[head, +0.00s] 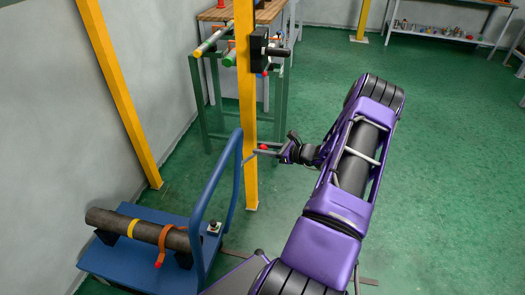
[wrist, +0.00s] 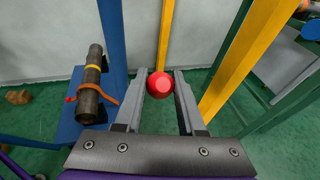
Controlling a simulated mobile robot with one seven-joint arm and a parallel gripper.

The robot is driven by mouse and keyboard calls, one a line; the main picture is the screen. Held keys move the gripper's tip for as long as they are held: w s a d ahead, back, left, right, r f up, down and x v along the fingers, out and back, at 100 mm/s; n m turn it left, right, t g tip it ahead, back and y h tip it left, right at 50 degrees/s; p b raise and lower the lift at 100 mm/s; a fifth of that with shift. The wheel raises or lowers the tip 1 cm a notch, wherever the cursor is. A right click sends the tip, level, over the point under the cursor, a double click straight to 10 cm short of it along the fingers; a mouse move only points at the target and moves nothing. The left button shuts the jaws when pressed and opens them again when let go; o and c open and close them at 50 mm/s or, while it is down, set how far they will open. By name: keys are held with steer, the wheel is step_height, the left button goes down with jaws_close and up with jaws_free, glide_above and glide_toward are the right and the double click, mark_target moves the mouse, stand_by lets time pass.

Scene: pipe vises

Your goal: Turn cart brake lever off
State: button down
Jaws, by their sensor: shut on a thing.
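The cart brake lever shows as a red ball knob (head: 264,147), just right of the blue cart handle. In the wrist view the red knob (wrist: 159,85) sits between my two fingertips, which touch or nearly touch its sides. My gripper (head: 264,152) is shut on this knob, reaching in from the right; it also shows in the wrist view (wrist: 158,88).
A dark pipe (head: 140,228) with yellow and orange straps lies on the cart. A green pipe stand (head: 200,100) is further back. The green floor at right is clear.

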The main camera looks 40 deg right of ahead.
steer(key=shift+w+a+r+n+g+h+p, duration=0.3)
steer(key=shift+w+a+r+g+h+p, duration=0.2)
steer(key=shift+w+a+r+g+p, duration=0.4)
steer(key=shift+w+a+r+g+h+p, duration=0.3)
steer(key=shift+w+a+g+h+p, duration=0.15)
steer(key=shift+w+g, duration=0.25)
steer(key=shift+w+a+r+g+h+p, duration=0.25)
steer(key=shift+w+a+g+h+p, duration=0.25)
steer(key=shift+g, duration=0.2)
steer(key=shift+d, duration=0.1)
steer(key=c, duration=0.5)
jaws_free()
steer(key=shift+w, duration=0.1)
